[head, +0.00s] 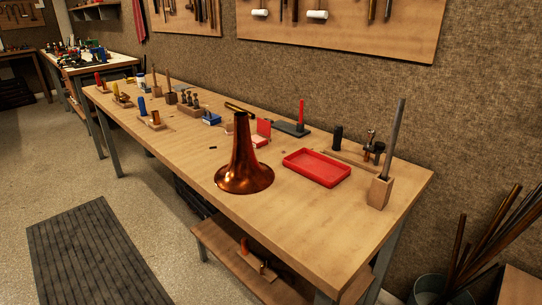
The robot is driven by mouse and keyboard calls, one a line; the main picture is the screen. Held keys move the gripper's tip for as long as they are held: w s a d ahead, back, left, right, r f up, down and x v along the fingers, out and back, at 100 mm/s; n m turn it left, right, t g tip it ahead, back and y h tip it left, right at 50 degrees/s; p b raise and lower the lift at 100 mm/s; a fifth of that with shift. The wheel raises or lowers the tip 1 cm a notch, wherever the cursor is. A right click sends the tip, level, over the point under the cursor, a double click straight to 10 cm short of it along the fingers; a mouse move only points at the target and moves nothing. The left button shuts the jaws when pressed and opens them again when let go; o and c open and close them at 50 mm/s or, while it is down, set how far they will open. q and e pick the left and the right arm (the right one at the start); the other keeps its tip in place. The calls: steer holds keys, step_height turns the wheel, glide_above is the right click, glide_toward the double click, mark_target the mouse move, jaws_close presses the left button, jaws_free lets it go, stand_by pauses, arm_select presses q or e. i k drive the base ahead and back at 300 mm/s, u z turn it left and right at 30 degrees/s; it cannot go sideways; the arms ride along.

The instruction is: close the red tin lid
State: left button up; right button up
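A small red tin (258,142) sits on the workbench, just right of the copper horn bell. Its red lid (264,128) stands up, open, at the back of the tin. The horn bell is close beside the tin on its left. What is inside the tin is too small to tell. Neither of my grippers shows in the head view.
The copper horn bell (243,165) stands flared end down on the workbench (180,150). A shallow red tray (317,167) lies right of the tin. A wooden block (380,192) holds an upright grey rod. The bench's front right is clear.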

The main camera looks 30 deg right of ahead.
mark_target(263, 126)
steer(key=u, duration=0.75)
steer(key=i, duration=0.35)
steer(key=z, duration=1.7)
